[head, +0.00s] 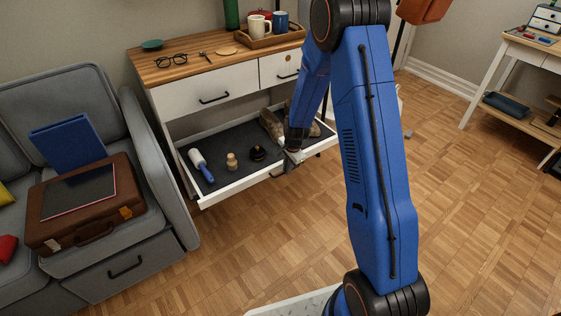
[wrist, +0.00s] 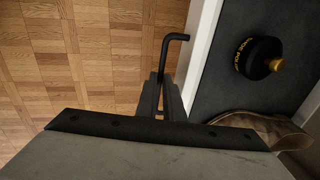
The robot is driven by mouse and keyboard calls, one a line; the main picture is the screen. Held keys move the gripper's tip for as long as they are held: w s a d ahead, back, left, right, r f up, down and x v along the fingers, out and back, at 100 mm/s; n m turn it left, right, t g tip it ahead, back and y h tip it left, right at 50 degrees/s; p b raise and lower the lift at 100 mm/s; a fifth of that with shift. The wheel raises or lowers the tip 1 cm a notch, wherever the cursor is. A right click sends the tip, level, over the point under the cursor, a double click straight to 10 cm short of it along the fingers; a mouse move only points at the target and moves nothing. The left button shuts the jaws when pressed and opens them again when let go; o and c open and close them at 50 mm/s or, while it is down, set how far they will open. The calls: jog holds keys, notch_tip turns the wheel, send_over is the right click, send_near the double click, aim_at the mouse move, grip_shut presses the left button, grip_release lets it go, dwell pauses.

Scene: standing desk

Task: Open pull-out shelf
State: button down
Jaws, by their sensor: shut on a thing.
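The pull-out shelf (head: 232,187) is a white-edged tray with a dark grey liner, low in the white cabinet. It stands well out from the cabinet front. My gripper (head: 284,167) is at the middle of its front edge. In the wrist view, the black bar handle (wrist: 174,38) sticks out from between the fingers of my gripper (wrist: 160,98), which is shut on it. The white shelf front (wrist: 202,45) runs just right of the fingers. Part of the handle is hidden by the fingers.
The shelf carries a lint roller (head: 201,165), a wooden brush (head: 232,161), a shoe polish tin (head: 257,153) and brown shoes (head: 272,126). A grey sofa (head: 160,185) stands close to the shelf's left end. The wooden floor (head: 260,240) in front is clear.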

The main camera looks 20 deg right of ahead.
jog(key=shift+s+d, duration=0.2)
jog(key=shift+s, duration=0.35)
jog(key=shift+s+d, duration=0.15)
jog(key=shift+s, duration=0.4)
jog(key=c, duration=1.9)
grip_release()
jog(key=s+d+r, duration=0.1)
jog(key=s+r, duration=0.2)
jog(key=r, duration=1.4)
jog(key=shift+s+r, duration=0.1)
